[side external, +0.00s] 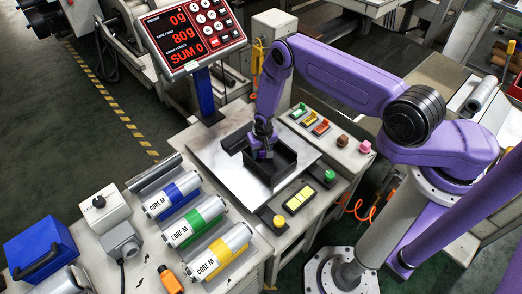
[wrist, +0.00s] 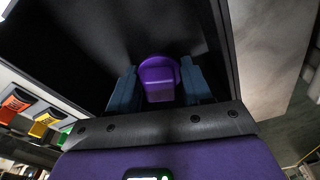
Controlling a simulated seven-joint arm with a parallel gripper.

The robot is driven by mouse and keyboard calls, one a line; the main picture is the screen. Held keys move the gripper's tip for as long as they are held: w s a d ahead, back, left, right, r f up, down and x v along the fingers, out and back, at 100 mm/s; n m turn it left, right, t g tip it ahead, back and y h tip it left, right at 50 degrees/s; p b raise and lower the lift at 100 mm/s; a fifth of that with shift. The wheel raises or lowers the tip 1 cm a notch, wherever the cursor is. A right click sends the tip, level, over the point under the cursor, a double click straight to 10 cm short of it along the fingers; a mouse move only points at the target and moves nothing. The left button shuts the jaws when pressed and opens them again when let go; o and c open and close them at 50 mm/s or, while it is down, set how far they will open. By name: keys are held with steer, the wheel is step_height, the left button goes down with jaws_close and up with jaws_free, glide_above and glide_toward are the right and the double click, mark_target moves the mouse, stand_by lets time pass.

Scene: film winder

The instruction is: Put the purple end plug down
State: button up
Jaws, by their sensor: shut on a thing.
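The purple end plug (wrist: 158,76) sits between the two blue-grey fingers of my gripper (wrist: 157,88) in the wrist view, with a finger against each side. My gripper (side external: 263,150) reaches down into an open black tray (side external: 287,172) in the side external view. The plug is hard to make out there. The tray lies on a pale metal plate (side external: 215,155), and its dark floor fills much of the wrist view (wrist: 95,50). I cannot tell whether the plug touches the tray floor.
A scale display (side external: 190,35) stands behind the plate. Rolls with blue (side external: 172,194), green (side external: 194,221) and yellow (side external: 218,248) bands lie at the left. Coloured clips (side external: 320,126) are at the right. The black tray's walls surround my gripper closely.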

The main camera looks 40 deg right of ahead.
mark_target(262, 151)
steer(key=o, duration=1)
step_height(262, 151, up, 12)
steer(key=s, duration=0.1)
steer(key=shift+s+a, duration=0.2)
steer(key=shift+r, duration=0.15)
